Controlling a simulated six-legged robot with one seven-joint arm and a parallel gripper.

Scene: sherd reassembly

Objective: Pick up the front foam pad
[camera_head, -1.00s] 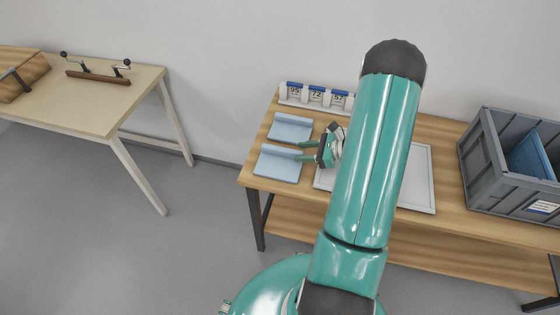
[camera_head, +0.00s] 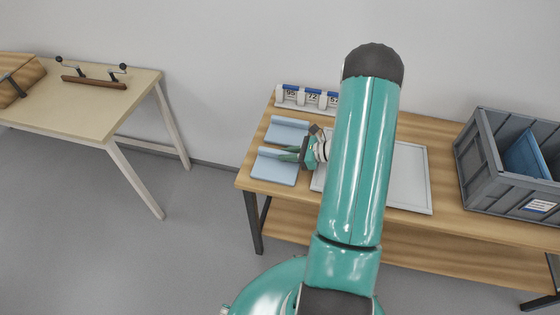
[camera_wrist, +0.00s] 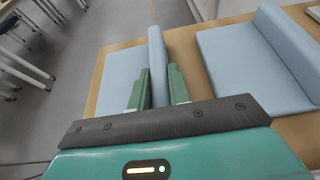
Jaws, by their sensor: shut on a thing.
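The front foam pad (camera_head: 275,171) is light blue and lies flat on the wooden bench near its left front corner. It has a raised ridge along its far edge. My gripper (camera_head: 286,153) reaches it from the right. In the wrist view, the green fingers of my gripper (camera_wrist: 160,82) stand on either side of the ridge of the front foam pad (camera_wrist: 120,75) and are shut on it. The pad appears to rest on the bench; any gap beneath it cannot be made out. The finger contact faces are partly hidden.
A second blue pad (camera_head: 286,131) lies just behind, right of the gripper in the wrist view (camera_wrist: 245,65). A pale tray (camera_head: 405,180) lies right of the pads. Number cards (camera_head: 308,98) stand at the back. A grey crate (camera_head: 482,170) stands at the right.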

